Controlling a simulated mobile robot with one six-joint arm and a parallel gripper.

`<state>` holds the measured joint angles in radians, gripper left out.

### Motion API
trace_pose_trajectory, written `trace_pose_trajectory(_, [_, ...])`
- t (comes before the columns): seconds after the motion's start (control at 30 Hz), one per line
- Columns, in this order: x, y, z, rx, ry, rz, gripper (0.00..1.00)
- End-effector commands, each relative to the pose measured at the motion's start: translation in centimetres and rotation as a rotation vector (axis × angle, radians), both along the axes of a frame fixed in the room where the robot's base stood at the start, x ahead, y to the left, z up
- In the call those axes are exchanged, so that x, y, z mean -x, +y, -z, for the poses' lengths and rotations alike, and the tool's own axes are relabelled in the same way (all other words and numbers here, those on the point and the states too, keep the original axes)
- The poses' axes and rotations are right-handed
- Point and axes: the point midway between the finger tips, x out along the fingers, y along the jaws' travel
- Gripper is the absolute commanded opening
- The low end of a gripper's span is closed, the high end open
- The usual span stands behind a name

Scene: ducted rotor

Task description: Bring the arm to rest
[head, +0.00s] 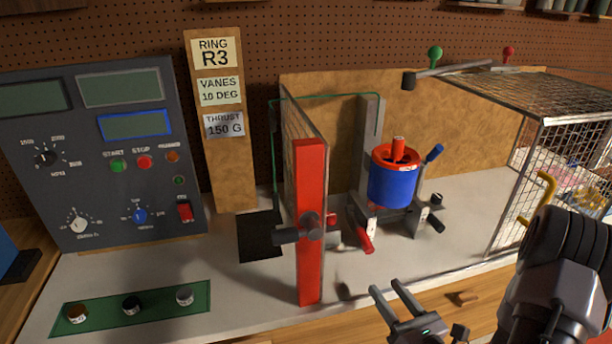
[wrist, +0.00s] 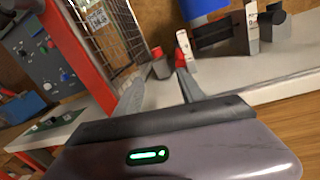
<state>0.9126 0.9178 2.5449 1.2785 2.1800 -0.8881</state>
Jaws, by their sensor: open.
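My gripper (head: 396,293) is open and empty in the head view, in front of the bench's front edge, right of the red upright post (head: 309,220). In the wrist view my gripper's fingers (wrist: 158,90) stand apart with nothing between them. They point toward the bench near the rotor stand. The ducted rotor (head: 394,182), a blue drum with a red ring on top, stands on a grey stand behind my gripper. Its blue lower part also shows at the top of the wrist view (wrist: 203,8).
A control panel (head: 95,150) stands at the left. A green strip with several knobs (head: 130,309) lies at front left. A label board (head: 220,120) stands behind.

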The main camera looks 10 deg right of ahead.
Motion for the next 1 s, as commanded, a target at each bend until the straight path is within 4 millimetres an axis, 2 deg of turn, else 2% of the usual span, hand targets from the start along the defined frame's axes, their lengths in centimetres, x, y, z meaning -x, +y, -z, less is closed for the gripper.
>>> trace_pose_trajectory(0.07, [-0.8,5.2,-4.1,0.082,-0.058,-0.221,0.47])
trace_pose_trajectory(0.1, [-0.5,8.8,-6.2,0.144,-0.088,-0.374,0.47])
trace_pose_trajectory(0.17, [1.3,14.7,-8.9,0.263,-0.123,-0.629,0.47])
trace_pose_trajectory(0.2, [3.4,18.3,-10.1,0.367,-0.138,-0.804,0.47])
trace_pose_trajectory(0.27, [7.7,23.0,-11.0,0.58,-0.151,-1.083,0.47])
trace_pose_trajectory(0.3, [10.8,24.8,-10.8,0.753,-0.152,-1.249,0.47])
trace_pose_trajectory(0.37, [14.5,25.4,-10.2,1.046,-0.147,-1.442,0.47])
trace_pose_trajectory(0.4, [16.2,24.8,-9.8,1.259,-0.144,-1.526,0.47])
trace_pose_trajectory(0.43, [16.9,24.1,-9.7,1.42,-0.145,-1.564,0.47])
trace_pose_trajectory(0.5, [17.2,22.0,-10.5,1.77,-0.152,-1.575,0.47])
trace_pose_trajectory(0.6, [16.3,19.7,-12.9,2.149,-0.176,-1.478,0.47])
trace_pose_trajectory(0.73, [15.5,18.5,-15.3,2.375,-0.2,-1.358,0.47])
trace_pose_trajectory(1.0, [15.3,18.2,-15.6,2.402,-0.198,-1.341,0.47])
